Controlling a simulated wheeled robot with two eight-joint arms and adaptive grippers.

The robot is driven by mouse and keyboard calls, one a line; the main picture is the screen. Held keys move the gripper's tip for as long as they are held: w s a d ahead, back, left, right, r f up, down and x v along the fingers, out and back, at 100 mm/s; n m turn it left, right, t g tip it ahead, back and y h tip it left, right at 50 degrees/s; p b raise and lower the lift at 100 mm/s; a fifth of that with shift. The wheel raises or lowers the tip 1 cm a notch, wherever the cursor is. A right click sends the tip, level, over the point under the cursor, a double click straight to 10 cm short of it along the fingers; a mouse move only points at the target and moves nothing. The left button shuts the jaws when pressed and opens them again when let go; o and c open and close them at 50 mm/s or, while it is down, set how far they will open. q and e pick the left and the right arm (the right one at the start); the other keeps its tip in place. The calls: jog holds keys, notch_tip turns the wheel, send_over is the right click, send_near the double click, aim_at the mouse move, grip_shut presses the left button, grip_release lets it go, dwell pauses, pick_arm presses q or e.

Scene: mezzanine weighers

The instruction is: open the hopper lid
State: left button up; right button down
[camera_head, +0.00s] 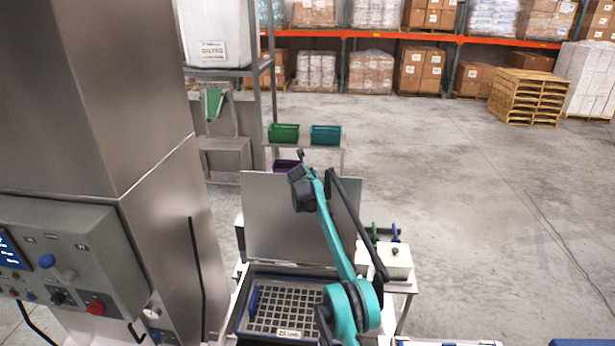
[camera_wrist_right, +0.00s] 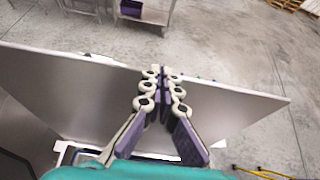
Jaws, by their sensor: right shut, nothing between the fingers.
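The hopper lid (camera_head: 270,220) is a flat grey metal panel standing raised, near upright, at the back of the hopper (camera_head: 242,318). The opening below it shows a dark grate (camera_head: 275,312) with a blue handle (camera_head: 253,302) at its left. My teal right arm crosses in front of the lid and hides part of it. In the right wrist view the lid (camera_wrist_right: 85,90) spreads to both sides of my right gripper (camera_wrist_right: 160,72). Its fingers are shut and empty, near the lid's upper edge; I cannot tell whether they touch it. My left gripper is out of view.
A steel column with a control box (camera_head: 75,265) stands close on the left. A small table with a white box (camera_head: 393,262) is right of the hopper. Green (camera_head: 284,133) and teal (camera_head: 325,135) bins stand behind. Open concrete floor lies to the right.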

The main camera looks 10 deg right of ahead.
jog(key=v, duration=1.2)
jog(key=s+d+r+m+g+y, duration=0.1)
jog(key=s+r+m, duration=0.1)
jog(key=s+m, duration=0.85)
jog(key=s+d+r+m+g, duration=0.15)
jog(key=s+m, duration=0.45)
jog(key=s, duration=1)
jog(key=s+a+f+m+g+y, duration=0.1)
jog(key=s+f+m, duration=0.4)
jog(key=s, duration=0.5)
jog(key=s+a+f+m+y, duration=0.1)
jog(key=s+f+m, duration=0.4)
jog(key=s, duration=0.4)
jog(key=s+a+f+m+g+y, duration=0.1)
jog(key=s+f+m, duration=0.4)
jog(key=s, duration=0.5)
notch_tip(320, 180, down, 41)
jog(key=b, duration=4.2)
jog(key=shift+w+r+m+b, duration=0.2)
jog(key=shift+w+m+b, duration=0.1)
jog(key=shift+w+m, duration=0.2)
